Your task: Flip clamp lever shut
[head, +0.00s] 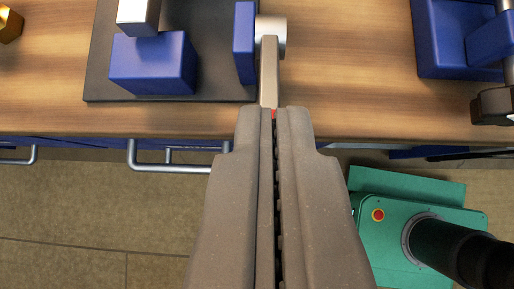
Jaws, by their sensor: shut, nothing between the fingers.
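The clamp lever (269,72) is a grey-beige bar that runs from a round silver hub (278,36) toward the bench's front edge. A blue upright plate (244,42) stands left of the hub. My gripper (271,110) is shut and empty, with its fingertips at the near end of the lever. They overlap that end in the picture, and I cannot tell whether they touch it. A small red spot (273,114) shows at the fingertips. A blue block (153,65) with a silver block (138,16) on it stands left on a dark base plate (108,88).
The wooden bench (350,70) is bare right of the lever. A blue fixture (437,45) stands at the upper right. A bar handle (170,169) sticks out below the bench's front edge. A green machine base (385,240) with a red button is at the lower right.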

